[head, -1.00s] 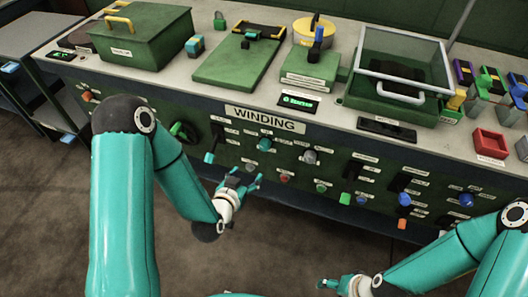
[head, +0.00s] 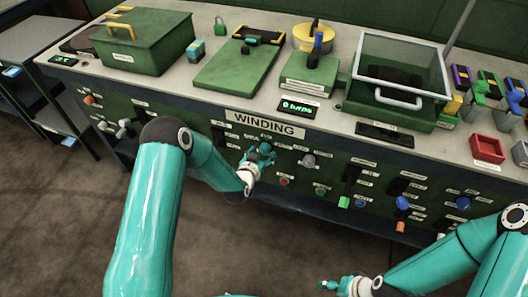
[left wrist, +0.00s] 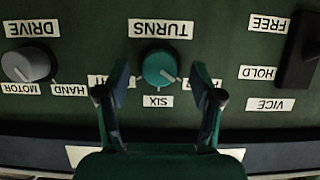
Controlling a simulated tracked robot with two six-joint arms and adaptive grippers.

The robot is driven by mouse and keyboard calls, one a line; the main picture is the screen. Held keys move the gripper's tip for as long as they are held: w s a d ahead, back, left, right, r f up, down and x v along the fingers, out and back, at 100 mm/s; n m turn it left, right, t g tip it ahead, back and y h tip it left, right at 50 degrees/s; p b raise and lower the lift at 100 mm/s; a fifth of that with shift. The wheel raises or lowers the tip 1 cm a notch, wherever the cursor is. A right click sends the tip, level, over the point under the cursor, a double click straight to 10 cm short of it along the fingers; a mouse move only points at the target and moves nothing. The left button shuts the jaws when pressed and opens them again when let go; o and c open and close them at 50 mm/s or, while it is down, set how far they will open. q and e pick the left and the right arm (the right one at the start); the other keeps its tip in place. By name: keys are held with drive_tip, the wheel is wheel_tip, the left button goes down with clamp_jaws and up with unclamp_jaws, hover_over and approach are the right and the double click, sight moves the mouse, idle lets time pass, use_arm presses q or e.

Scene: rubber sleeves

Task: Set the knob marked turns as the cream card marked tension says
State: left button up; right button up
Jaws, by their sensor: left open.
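The teal knob marked turns (left wrist: 160,68) sits on the green panel, with an upside-down TURNS label (left wrist: 160,29) and a SIX label (left wrist: 158,101) beside it in the left wrist view. Its pale mark points to the lower right there. Two more position labels are partly hidden by my fingers. My left gripper (left wrist: 160,95) is open, its fingers straddling the knob's area; I cannot tell if they touch it. In the head view the left gripper (head: 262,157) is at the knob (head: 266,147). My right gripper (head: 330,285) is low, away from the panel. I cannot make out the tension card.
A grey DRIVE knob (left wrist: 28,62) and a dark VICE lever (left wrist: 300,55) flank the knob. Above it is the WINDING plate (head: 265,123). The benchtop holds a green box (head: 145,45) and a clear-walled bin (head: 400,70).

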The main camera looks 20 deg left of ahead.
use_arm(q)
drive_tip(key=shift+w+f, duration=0.25)
drive_tip(key=shift+w, duration=0.4)
drive_tip(key=shift+c, duration=0.3)
drive_tip(key=c, duration=1)
drive_tip(key=shift+d, duration=0.15)
drive_tip(key=shift+c, duration=0.3)
